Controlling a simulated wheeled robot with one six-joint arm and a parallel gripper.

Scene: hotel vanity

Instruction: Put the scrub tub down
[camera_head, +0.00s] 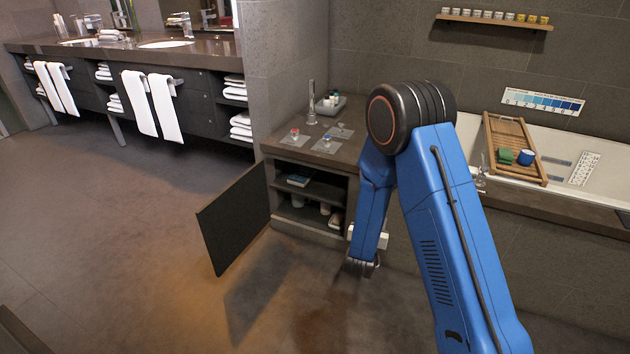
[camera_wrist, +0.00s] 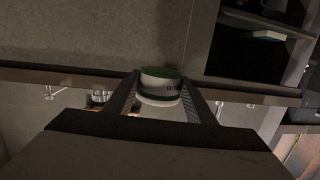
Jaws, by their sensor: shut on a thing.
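The scrub tub (camera_wrist: 161,90), a short white tub with a green top and dark lettering, is between the two fingers of my gripper (camera_wrist: 160,78) in the wrist view. My gripper is shut on it, with one finger on each side. In the head view my blue arm hangs down in front of the low cabinet's right side, and I cannot make out the tub there. The low cabinet (camera_head: 310,222) stands open, with several small items on its shelves. Its dark stone top (camera_head: 270,143) carries taps and small plates.
The cabinet door (camera_head: 234,220) swings out to the left over the floor. A small tray (camera_head: 331,104) with bottles stands at the top's back. Right is a bathtub (camera_head: 595,178) with a wooden rack (camera_head: 512,132) holding a green thing and a blue cup. Floor at left is clear.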

